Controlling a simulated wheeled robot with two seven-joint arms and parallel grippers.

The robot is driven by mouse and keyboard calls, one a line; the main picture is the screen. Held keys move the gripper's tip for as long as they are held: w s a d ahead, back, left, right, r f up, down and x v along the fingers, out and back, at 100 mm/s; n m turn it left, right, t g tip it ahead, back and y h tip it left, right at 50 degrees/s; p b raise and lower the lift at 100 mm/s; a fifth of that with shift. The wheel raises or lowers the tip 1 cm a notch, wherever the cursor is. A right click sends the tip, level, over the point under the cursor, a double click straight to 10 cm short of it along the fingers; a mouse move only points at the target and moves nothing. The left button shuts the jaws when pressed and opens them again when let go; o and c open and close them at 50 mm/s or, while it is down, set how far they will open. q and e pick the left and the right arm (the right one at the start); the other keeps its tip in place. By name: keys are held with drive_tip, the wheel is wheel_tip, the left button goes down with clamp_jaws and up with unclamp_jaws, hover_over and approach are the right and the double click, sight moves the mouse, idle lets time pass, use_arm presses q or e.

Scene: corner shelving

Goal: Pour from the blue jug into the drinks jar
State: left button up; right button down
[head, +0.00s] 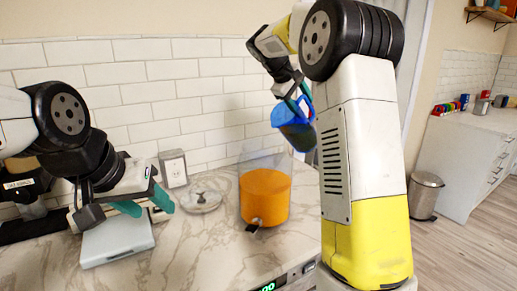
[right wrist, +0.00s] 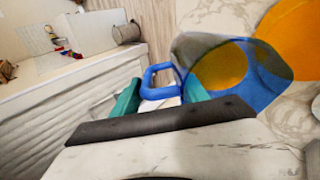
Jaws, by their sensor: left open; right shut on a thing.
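The blue jug (head: 295,130) is held in the air above and to the right of the jar, slightly tilted. My right gripper (head: 299,93) is shut on its handle, which shows between the green fingertips in the right wrist view (right wrist: 160,84). An orange patch shows in the jug (right wrist: 262,86); I cannot tell whether it is its contents. My left gripper (head: 146,204) is open and empty, low at the left.
A round clear lid (head: 201,200) lies on the marble counter (head: 195,255) left of the jar. A white flat box (head: 117,241) lies beneath my left gripper. A bin (head: 425,194) stands far right.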

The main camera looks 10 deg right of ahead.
drive_tip(key=shift+s+a+r+t+h, duration=0.25)
drive_tip(key=shift+a+t+h, duration=0.2)
drive_tip(key=shift+h, duration=0.25)
drive_tip(key=shift+s+a+h+p, duration=0.15)
drive_tip(key=shift+h+p, duration=0.15)
drive_tip(key=shift+s+a+r+t+h+p, duration=0.35)
drive_tip(key=shift+a+r+t+h+p, duration=0.35)
drive_tip(key=shift+p, duration=0.35)
idle(1.0)
drive_tip(key=shift+s+a+t+h+p, duration=0.5)
drive_tip(key=shift+h+p, duration=0.3)
drive_tip(key=shift+p, duration=0.5)
idle(2.7)
